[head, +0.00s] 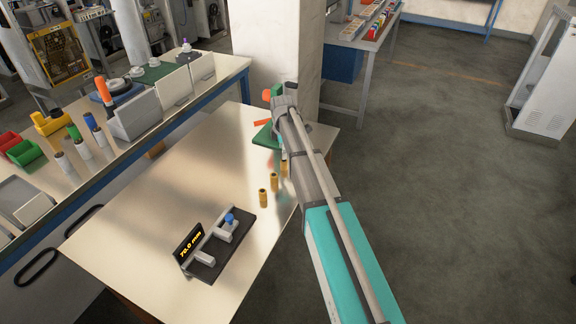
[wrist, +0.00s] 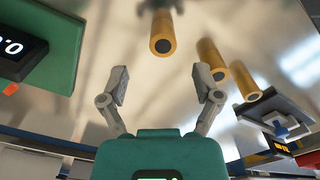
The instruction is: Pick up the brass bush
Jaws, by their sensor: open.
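Three brass bushes stand in a row on the light table. The nearest brass bush (wrist: 162,38) is at the upper middle of the wrist view, ahead of the gap between my fingers and not touching them. The second bush (wrist: 211,58) and third bush (wrist: 244,84) are off to the right there. In the head view the row shows as a front bush (head: 262,198), a middle bush (head: 273,182) and a rear bush (head: 284,168) partly beside my arm. My gripper (wrist: 165,84) is open and empty; in the head view it is mostly hidden by my arm.
A dark gauge stand (head: 232,240) with a display reading 70.0 mm is at the table's front. A green device with a display (wrist: 40,45) is close on the left in the wrist view. A bench with bins (head: 24,152) runs along the left. The table's middle is clear.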

